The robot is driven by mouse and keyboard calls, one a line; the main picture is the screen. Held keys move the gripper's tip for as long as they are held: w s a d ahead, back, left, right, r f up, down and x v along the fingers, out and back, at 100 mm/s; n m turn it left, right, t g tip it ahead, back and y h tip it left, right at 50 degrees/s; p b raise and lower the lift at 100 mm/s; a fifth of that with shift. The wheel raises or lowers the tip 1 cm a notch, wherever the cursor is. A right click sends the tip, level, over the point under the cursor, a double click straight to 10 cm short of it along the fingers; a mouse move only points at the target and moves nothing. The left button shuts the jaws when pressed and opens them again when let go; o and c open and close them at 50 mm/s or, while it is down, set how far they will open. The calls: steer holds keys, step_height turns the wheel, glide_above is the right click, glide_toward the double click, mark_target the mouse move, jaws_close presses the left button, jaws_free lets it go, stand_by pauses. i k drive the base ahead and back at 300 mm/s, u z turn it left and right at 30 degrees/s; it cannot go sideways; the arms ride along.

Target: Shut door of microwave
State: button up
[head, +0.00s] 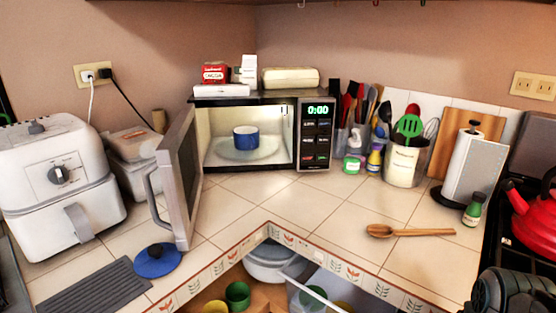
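The microwave (318,150) stands in the counter's back corner, in the head view. Its door (186,165) is swung wide open to the left and points toward the front of the counter. The door's handle (152,195) is on the side facing left. A blue cup (246,137) stands inside on the glass turntable (228,153). The display reads 0:00. A dark rounded part of my arm shows at the bottom right corner, far from the door. No gripper fingers show.
A blue lid (157,261) lies by the door's lower front end. A white air fryer (58,185) stands left of the door. Boxes (216,75) sit on the microwave. A wooden spoon (410,232) lies on the right counter. An open drawer (318,285) is below. Tiles before the microwave are clear.

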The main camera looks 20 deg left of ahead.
mark_target(179, 163)
steer(key=z, duration=1.2)
steer(key=k, duration=1.4)
steer(key=u, duration=2.05)
steer(key=i, duration=0.5)
steer(key=u, duration=0.05)
steer(key=k, duration=0.55)
steer(key=z, duration=0.3)
steer(key=i, duration=1.05)
steer(key=u, duration=0.6)
